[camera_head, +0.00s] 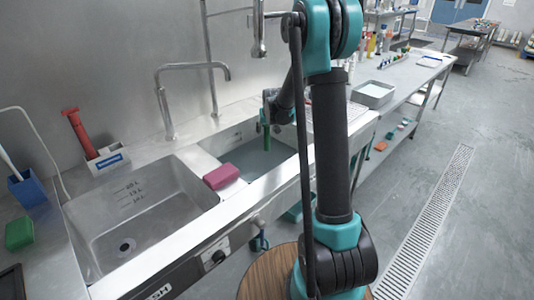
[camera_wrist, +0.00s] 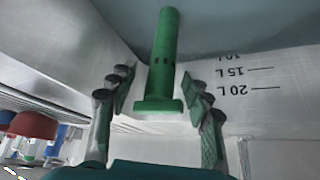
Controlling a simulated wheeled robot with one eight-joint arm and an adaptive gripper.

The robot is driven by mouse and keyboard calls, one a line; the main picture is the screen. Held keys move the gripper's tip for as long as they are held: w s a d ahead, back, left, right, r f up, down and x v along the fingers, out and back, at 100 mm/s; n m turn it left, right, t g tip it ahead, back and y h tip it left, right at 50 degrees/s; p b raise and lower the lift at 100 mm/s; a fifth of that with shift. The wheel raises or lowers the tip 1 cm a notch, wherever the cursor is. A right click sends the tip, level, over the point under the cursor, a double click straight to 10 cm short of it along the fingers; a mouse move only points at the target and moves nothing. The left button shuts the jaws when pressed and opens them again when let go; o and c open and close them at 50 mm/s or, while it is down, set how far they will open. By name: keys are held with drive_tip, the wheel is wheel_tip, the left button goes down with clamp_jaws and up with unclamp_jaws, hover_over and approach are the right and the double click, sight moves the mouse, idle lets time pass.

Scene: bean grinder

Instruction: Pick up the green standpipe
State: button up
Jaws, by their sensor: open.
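The green standpipe (camera_wrist: 162,55) lies between the two fingers of my gripper (camera_wrist: 157,88) in the wrist view. Its flanged end is near the fingertips, and its slotted tube extends away toward the top of the picture. The fingers are spread, with a visible gap on each side of the pipe. In the head view the standpipe (camera_head: 267,138) shows as a short upright green tube over the right sink basin (camera_head: 230,143), just below my gripper (camera_head: 268,103). My arm hides part of this area.
The left basin (camera_head: 140,205) is empty. A pink sponge (camera_head: 221,176) rests on the divider between basins. A faucet (camera_head: 165,100) rises at the back. A grey tray (camera_head: 374,93) sits on the right counter.

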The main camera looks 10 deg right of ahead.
clamp_jaws()
drive_tip(key=shift+r, duration=0.1)
idle(0.5)
